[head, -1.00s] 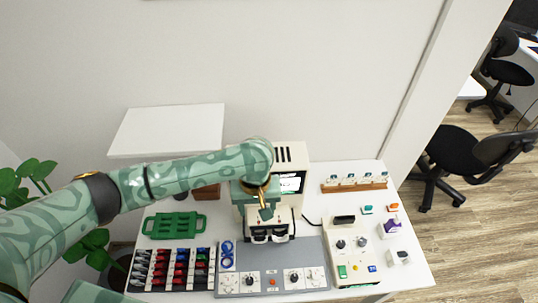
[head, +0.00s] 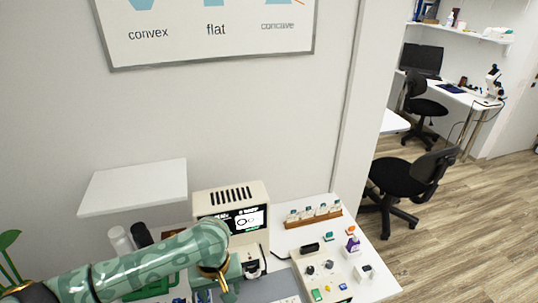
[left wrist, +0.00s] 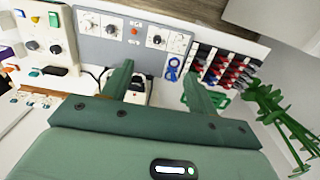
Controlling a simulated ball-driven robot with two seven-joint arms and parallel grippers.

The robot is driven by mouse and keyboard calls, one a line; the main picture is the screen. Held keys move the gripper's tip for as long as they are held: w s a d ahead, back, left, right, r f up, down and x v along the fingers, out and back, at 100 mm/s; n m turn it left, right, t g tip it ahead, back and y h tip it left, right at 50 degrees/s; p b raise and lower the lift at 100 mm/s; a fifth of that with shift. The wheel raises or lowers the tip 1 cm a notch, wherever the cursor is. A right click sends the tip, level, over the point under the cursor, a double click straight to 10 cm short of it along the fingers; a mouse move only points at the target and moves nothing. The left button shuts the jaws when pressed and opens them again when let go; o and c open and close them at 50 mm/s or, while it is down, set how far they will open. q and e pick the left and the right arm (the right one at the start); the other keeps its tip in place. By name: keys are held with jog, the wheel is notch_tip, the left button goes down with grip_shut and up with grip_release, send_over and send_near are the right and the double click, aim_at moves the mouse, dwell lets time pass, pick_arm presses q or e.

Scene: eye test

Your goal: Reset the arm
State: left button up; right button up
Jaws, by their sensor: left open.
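My left arm, green with darker markings, comes in from the left in the head view. Its wrist (head: 210,245) is bent downward in front of the beige eye test machine (head: 232,195), whose screen is lit. In the left wrist view my left gripper (left wrist: 157,70) is open, its two green fingers apart with nothing between them. The fingers point toward the table items, and a white part of the machine (left wrist: 136,90) shows close beyond the left finger. My right gripper is in neither view.
The grey control panel (left wrist: 108,45), blue frames (left wrist: 172,72) and a lens rack (left wrist: 232,68) lie on the table. A beige control box (head: 325,270) and bottle rack (head: 314,217) stand at right. A white shelf (head: 135,187) juts out at left.

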pick_arm(q)
jog(key=s+d+r+m+t+h, duration=0.2)
jog(key=s+d+m+t+h, duration=0.1)
jog(key=s+d+m, duration=0.3)
jog(key=s+a+r+m+t+y, duration=0.2)
jog(key=s+a+y, duration=0.25)
jog(key=a, duration=0.75)
jog(key=s+a+r+m+t+y, duration=0.25)
jog(key=s+a+y, duration=0.2)
jog(key=a, duration=0.85)
jog(key=s+d+f+g+h+b, duration=0.25)
jog(key=f+b, duration=0.25)
jog(key=f, duration=1.3)
jog(key=s+d+f+g+h+b, duration=0.1)
jog(key=d+f+h+b, duration=0.3)
jog(key=f, duration=1.4)
jog(key=s+a+f+n+g+b, duration=0.1)
jog(key=s+f+n+g+b, duration=0.2)
jog(key=s+f+b, duration=0.6)
jog(key=s+f, duration=1.1)
jog(key=f, duration=0.4)
jog(key=shift+s+f+n, duration=0.25)
jog(key=shift+s+n, duration=0.05)
jog(key=shift+n, duration=0.05)
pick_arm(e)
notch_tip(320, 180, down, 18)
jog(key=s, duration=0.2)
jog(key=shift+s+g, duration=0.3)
